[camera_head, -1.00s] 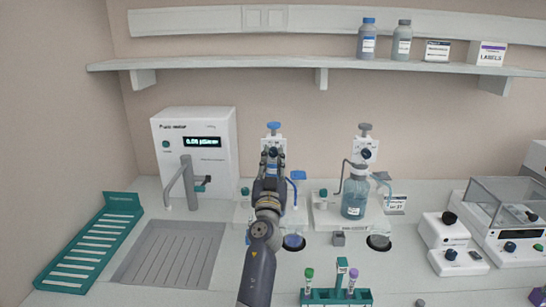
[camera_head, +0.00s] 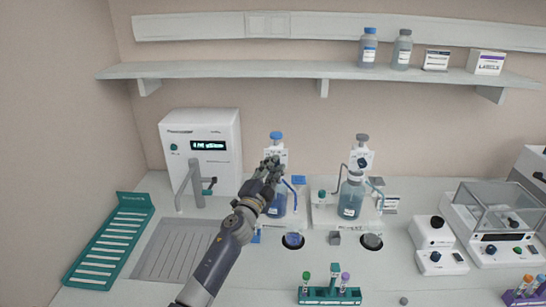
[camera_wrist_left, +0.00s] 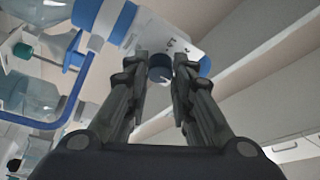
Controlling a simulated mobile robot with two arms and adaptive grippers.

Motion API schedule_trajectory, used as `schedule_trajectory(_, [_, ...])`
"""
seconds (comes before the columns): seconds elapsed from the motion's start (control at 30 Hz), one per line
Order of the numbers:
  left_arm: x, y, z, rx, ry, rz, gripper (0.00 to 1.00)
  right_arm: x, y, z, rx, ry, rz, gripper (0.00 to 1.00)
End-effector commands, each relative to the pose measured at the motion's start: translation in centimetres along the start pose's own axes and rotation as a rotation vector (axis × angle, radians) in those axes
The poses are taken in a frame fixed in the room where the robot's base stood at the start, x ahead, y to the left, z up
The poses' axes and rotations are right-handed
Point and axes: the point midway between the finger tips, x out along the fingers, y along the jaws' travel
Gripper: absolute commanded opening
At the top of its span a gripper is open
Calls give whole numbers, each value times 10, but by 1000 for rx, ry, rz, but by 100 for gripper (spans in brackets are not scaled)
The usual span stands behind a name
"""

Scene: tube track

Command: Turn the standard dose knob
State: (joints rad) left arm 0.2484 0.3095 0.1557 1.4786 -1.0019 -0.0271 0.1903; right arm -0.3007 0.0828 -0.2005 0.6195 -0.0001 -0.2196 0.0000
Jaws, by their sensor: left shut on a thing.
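My left gripper (camera_head: 270,166) reaches the front of the left bottle-top dispenser. This has a blue cap (camera_head: 276,136), a white head (camera_wrist_left: 190,48) and a bottle of blue liquid (camera_head: 276,205). In the left wrist view the two fingers (camera_wrist_left: 160,80) stand on either side of a dark blue dose knob (camera_wrist_left: 160,68) and are shut on it. In the head view the fingers hide this knob. The second dispenser, with a grey cap (camera_head: 362,139) and its own dark knob (camera_head: 361,163), stands to the right. My right gripper is not in view.
A white instrument (camera_head: 201,133) with a lit display and a grey tap (camera_head: 188,182) stand left of the arm. A teal rack (camera_head: 113,240) lies at far left. A tube rack (camera_head: 328,295) is at the front. A balance (camera_head: 492,246) is at right.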

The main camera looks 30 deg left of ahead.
Motion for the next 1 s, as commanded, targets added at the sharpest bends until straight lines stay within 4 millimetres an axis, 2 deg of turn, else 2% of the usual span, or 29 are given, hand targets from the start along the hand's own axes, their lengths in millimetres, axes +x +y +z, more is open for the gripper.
schedule_trajectory(0.03, [2,-11,-2,45,-2,15,0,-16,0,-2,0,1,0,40])
schedule_trajectory(0.1, [2,-12,-2,107,-2,40,0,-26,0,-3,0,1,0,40])
schedule_trajectory(0.4, [3,-13,-2,373,-1,147,0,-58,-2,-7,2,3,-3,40])
schedule_trajectory(0.7, [3,-14,-2,627,-3,248,0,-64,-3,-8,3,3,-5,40])
schedule_trajectory(1.0, [4,-14,-3,811,-5,325,0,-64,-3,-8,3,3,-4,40])
